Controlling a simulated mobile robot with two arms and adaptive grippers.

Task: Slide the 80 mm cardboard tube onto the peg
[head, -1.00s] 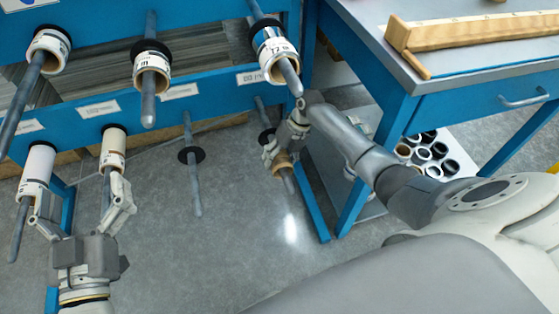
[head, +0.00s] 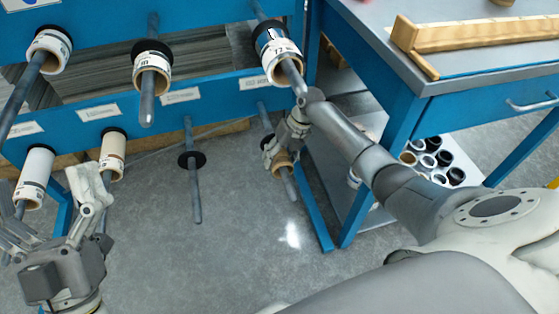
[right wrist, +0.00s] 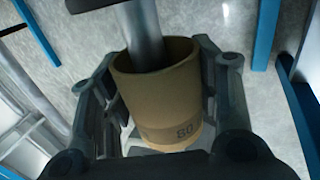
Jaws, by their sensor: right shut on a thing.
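A brown cardboard tube (head: 282,163) is around the lower right peg (head: 290,186), whose tip sticks out toward me. My right gripper (head: 279,152) is shut on this tube. In the right wrist view the tube (right wrist: 160,92) sits between the two fingers, and the grey peg (right wrist: 143,35) runs into its mouth. How far the tube is from the rack end of the peg is hidden by the gripper. My left gripper (head: 50,205) is open and empty, near the lower left pegs.
The blue rack holds white tubes (head: 35,178) and tan-ended tubes (head: 112,156) on other pegs. The lower middle peg (head: 194,190) is bare except for a black collar. A blue workbench (head: 395,110) stands right of my right gripper, with several rolls (head: 440,160) underneath.

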